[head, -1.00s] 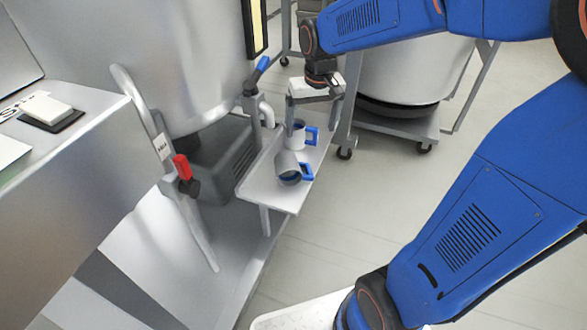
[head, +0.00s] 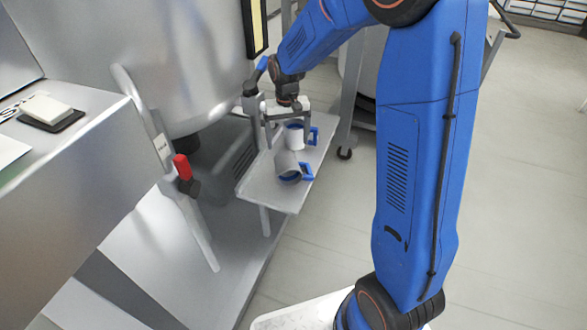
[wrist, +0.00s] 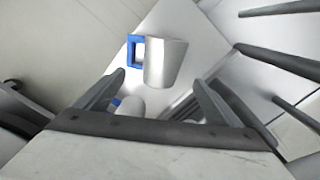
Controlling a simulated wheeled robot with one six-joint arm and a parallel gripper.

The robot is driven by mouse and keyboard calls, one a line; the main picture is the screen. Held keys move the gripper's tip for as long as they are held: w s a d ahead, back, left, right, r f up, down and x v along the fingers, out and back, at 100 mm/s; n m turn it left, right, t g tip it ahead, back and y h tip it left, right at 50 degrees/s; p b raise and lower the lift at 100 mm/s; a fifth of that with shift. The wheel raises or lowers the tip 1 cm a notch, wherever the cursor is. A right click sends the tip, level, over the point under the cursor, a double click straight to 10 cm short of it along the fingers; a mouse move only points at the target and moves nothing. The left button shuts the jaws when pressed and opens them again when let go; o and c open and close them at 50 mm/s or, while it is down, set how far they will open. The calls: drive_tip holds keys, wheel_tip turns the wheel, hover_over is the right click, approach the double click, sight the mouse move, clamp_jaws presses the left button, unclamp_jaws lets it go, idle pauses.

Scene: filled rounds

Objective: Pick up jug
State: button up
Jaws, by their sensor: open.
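Two silver jugs with blue handles are on a small side shelf (head: 285,200). In the head view the farther jug (head: 296,138) looks upright, handle to the right. My gripper (head: 288,141) is open and points down over the farther jug, one finger on each side. In the wrist view the nearer jug (wrist: 167,62) lies beyond the fingertips of my gripper (wrist: 160,80). The farther jug (wrist: 131,105) is partly hidden by the gripper body, closer to the left finger. I cannot tell whether the fingers touch it.
A large steel tank (head: 185,60) stands left of the shelf. A blue-handled lever (head: 258,72) rises close to my gripper. A pipe with a red handle (head: 182,167) is at the front left. The floor (head: 500,220) at the right is clear.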

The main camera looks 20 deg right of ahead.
sight(287, 160)
wheel_tip(287, 160, down, 13)
drive_tip(key=shift+a+f, duration=0.15)
idle(0.5)
drive_tip(key=c, duration=1.3)
drive_tip(key=shift+c, duration=0.2)
